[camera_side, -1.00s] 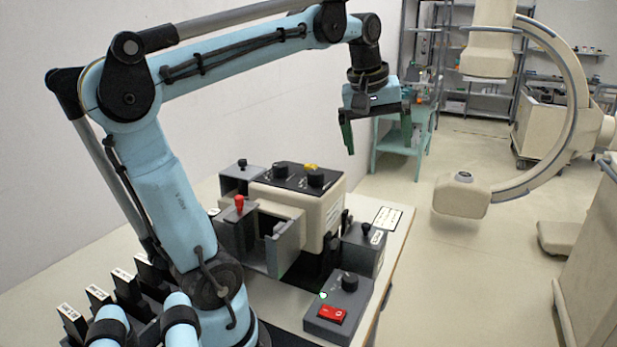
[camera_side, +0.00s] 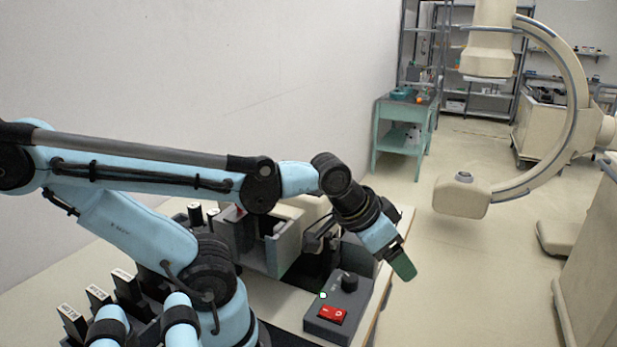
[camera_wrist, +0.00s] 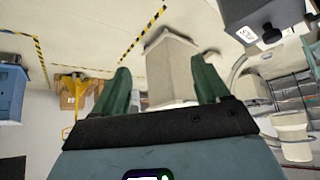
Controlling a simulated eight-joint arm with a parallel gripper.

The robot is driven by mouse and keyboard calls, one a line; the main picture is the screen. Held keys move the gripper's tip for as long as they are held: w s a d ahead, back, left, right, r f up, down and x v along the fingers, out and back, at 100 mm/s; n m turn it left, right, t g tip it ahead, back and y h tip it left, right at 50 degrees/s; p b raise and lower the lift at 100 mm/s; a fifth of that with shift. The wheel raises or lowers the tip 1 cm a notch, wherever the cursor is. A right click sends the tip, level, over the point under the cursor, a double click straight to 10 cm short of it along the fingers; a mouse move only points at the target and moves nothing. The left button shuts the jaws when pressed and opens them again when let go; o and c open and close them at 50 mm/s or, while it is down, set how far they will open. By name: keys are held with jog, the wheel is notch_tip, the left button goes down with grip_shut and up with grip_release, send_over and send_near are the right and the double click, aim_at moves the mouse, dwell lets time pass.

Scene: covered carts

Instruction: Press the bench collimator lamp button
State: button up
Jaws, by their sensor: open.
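The collimator (camera_side: 309,206) is a cream housing on the bench, mostly hidden behind my arm in the side view. Its top, with the black knobs and a yellow button, is hidden now. My gripper (camera_side: 399,262) hangs low and tilted at the right edge of the bench, above and right of a grey control box. Only one green finger shows clearly there. In the wrist view my gripper (camera_wrist: 161,72) is open, its two green fingers apart with nothing held between them.
The grey control box (camera_side: 312,325) carries a red rocker switch (camera_side: 333,314), a black knob (camera_side: 349,283) and a small green light (camera_side: 323,295). A dark grey box (camera_wrist: 262,12) with a black knob shows at upper right in the wrist view. Open floor lies right of the bench.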

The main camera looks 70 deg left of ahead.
grip_shut()
dwell(1.4)
